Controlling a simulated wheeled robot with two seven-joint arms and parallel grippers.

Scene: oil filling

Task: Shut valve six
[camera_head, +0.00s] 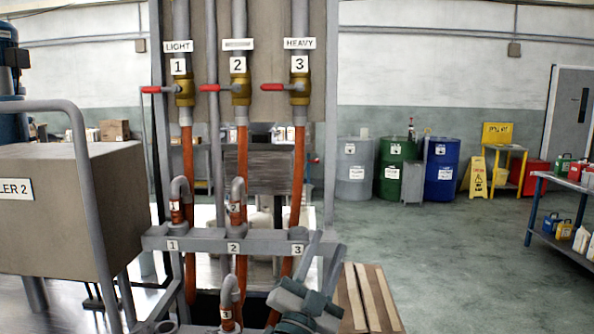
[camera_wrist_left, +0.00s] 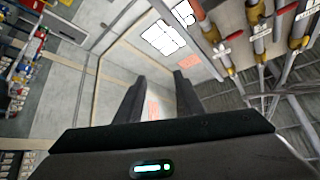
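No valve marked six can be made out. In the head view, valves one (camera_head: 184,90), two (camera_head: 240,90) and three (camera_head: 299,90) have brass bodies and red handles pointing left, across their pipes. My right gripper is not in view.
A grey numbered bracket (camera_head: 205,244) carries lower pipes, with another pipe marked 3 (camera_head: 228,315) in front. A boiler box (camera_head: 70,205) and rail stand left. A wooden pallet (camera_head: 367,300) lies right of the gripper.

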